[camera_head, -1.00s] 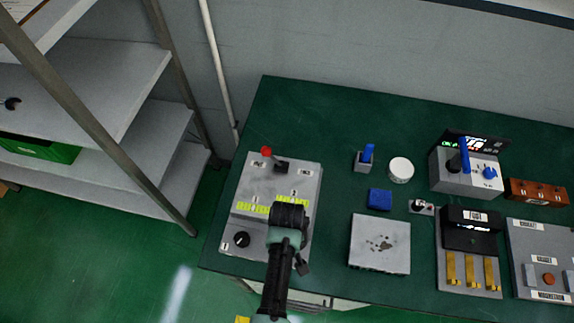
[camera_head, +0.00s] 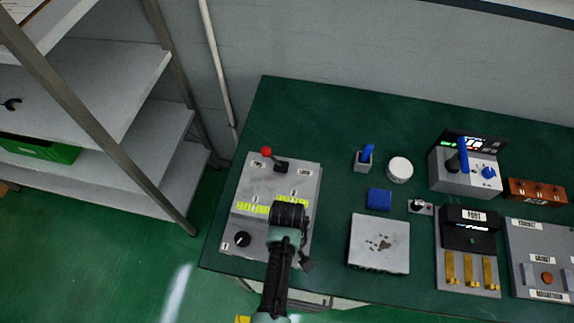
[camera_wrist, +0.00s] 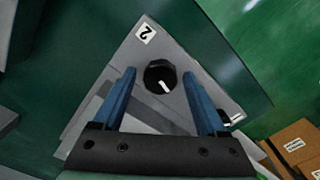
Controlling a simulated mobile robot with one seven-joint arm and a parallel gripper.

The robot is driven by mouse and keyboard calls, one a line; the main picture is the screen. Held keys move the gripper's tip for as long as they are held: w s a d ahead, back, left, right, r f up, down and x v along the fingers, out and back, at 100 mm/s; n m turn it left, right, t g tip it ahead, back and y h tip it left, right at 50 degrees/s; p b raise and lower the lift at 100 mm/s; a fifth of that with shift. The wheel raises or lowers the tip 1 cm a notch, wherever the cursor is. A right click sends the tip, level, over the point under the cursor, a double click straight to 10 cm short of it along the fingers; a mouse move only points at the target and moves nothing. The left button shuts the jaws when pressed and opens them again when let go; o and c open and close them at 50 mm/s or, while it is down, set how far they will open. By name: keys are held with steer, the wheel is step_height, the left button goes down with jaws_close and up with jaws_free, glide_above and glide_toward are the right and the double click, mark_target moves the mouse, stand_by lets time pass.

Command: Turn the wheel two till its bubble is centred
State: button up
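Wheel two (camera_wrist: 160,76) is a black knob with a white pointer line, beside a label "2" (camera_wrist: 145,33) on the grey panel. My gripper (camera_wrist: 158,72) is open, with its two blue fingers apart on either side of the knob; no contact shows. In the head view my gripper (camera_head: 289,213) hangs over the right front of the grey panel (camera_head: 262,180) and hides wheel two. Two yellow-green level vials, the left one (camera_head: 250,208) and the right one (camera_head: 294,195), lie across the panel. The right vial is partly hidden by my gripper. I cannot make out its bubble.
Another black knob (camera_head: 242,239), labelled 1, sits at the panel's front left. A red-balled lever (camera_head: 266,151) stands at its back. To the right are a grey plate box (camera_head: 380,243), a blue block (camera_head: 379,199) and a white round jar (camera_head: 400,169). Shelves (camera_head: 95,90) stand at left.

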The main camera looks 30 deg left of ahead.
stand_by(0.3)
step_height(320, 180, up, 13)
steer(key=shift+f+b, duration=0.1)
steer(key=shift+b, duration=0.45)
stand_by(0.4)
